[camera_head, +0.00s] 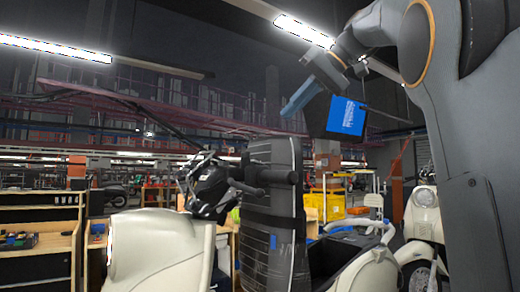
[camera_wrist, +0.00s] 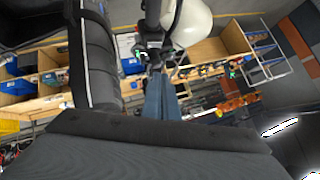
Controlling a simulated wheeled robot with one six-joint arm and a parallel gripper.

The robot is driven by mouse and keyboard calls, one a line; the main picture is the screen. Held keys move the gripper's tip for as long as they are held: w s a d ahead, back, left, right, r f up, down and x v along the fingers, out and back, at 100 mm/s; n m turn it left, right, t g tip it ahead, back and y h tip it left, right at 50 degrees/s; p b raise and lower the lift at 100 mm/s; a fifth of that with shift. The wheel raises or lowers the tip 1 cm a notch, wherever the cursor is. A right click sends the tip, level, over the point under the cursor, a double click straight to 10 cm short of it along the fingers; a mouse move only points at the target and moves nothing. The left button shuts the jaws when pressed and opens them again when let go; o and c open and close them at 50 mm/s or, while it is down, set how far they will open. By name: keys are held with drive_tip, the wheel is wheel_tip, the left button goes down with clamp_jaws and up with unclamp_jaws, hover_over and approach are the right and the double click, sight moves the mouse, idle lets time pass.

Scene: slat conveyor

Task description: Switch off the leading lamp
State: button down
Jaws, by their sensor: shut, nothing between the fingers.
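A cream scooter (camera_head: 160,250) stands at the lower left in the head view. Its dark handlebar assembly (camera_head: 210,186) points up, and a black grip (camera_head: 280,177) extends right. A second cream scooter (camera_head: 428,222) at the right shows a round headlamp (camera_head: 424,197); I cannot tell whether it is lit. My gripper (camera_head: 291,104) is shut and empty, above the handlebar and apart from it. In the wrist view its blue-grey fingers (camera_wrist: 161,92) point toward dark handlebar parts (camera_wrist: 155,40) and a cream body (camera_wrist: 188,22). I cannot tell which lamp leads, and no switch is clear.
A tall dark upright (camera_head: 272,225) stands just right of the handlebar. Wooden workbenches (camera_head: 40,245) line the left, and yellow crates (camera_head: 328,205) sit behind. Ceiling lights (camera_head: 55,48) hang above. The space around my gripper looks free.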

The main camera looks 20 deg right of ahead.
drive_tip(key=p+x, duration=0.1)
drive_tip(key=x, duration=0.3)
drive_tip(key=s+f+p+x, duration=0.1)
drive_tip(key=x, duration=0.3)
drive_tip(key=p+x, duration=0.1)
drive_tip(key=x, duration=0.3)
drive_tip(key=shift+s+f, duration=0.25)
drive_tip(key=shift+s, duration=0.05)
drive_tip(key=shift+a+f, duration=0.2)
drive_tip(key=shift+f, duration=0.25)
drive_tip(key=shift+d+f, duration=0.1)
drive_tip(key=shift+f, duration=0.05)
